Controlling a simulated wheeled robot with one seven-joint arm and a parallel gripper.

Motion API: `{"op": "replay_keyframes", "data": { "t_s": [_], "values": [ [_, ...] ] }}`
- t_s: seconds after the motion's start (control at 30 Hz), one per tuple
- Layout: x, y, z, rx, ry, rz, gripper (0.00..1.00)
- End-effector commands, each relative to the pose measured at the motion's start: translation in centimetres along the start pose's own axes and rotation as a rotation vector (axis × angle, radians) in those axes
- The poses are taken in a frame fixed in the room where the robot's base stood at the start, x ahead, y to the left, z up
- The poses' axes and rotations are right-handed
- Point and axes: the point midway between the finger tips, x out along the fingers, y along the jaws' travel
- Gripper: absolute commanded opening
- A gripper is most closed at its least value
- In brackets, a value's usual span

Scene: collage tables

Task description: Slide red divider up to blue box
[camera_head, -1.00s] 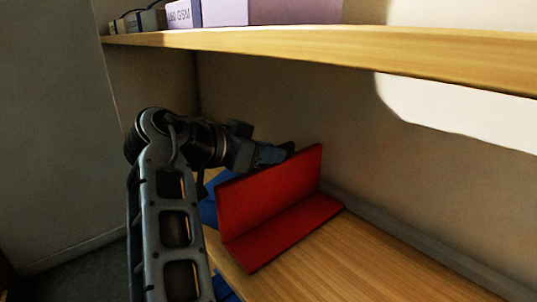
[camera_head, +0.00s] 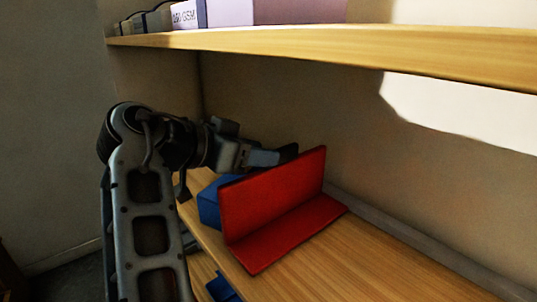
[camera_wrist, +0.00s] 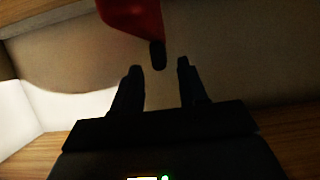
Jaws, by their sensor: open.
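The red divider (camera_head: 285,215) is an L-shaped bookend standing on the wooden shelf, with its upright plate at the back left and its foot towards the front right. The blue box (camera_head: 208,205) is on the shelf just left of and behind the divider, partly hidden by it. Whether they touch, I cannot tell. My gripper (camera_head: 277,156) is above the blue box, behind the divider's top edge. In the wrist view my gripper (camera_wrist: 160,67) has its two fingers apart with a gap between them. The red divider (camera_wrist: 133,14) shows beyond them at the top.
An upper shelf (camera_head: 330,47) overhangs, carrying boxes, with a white and purple box (camera_head: 230,12) among them. A back wall bounds the shelf. The shelf board (camera_head: 375,260) is bare to the right of the divider. Another blue object (camera_head: 220,288) shows low at the front.

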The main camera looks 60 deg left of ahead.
Motion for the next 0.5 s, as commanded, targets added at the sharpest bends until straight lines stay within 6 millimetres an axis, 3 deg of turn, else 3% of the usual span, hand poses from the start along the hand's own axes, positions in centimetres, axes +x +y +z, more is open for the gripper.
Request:
{"op": "replay_keyframes", "data": {
  "t_s": [0.2,0.5],
  "values": [
    [-3.2,-0.1,0.1,0.001,-0.001,-0.002,0.43],
    [-4.2,0.0,0.0,0.000,-0.001,-0.001,0.43]
  ]
}}
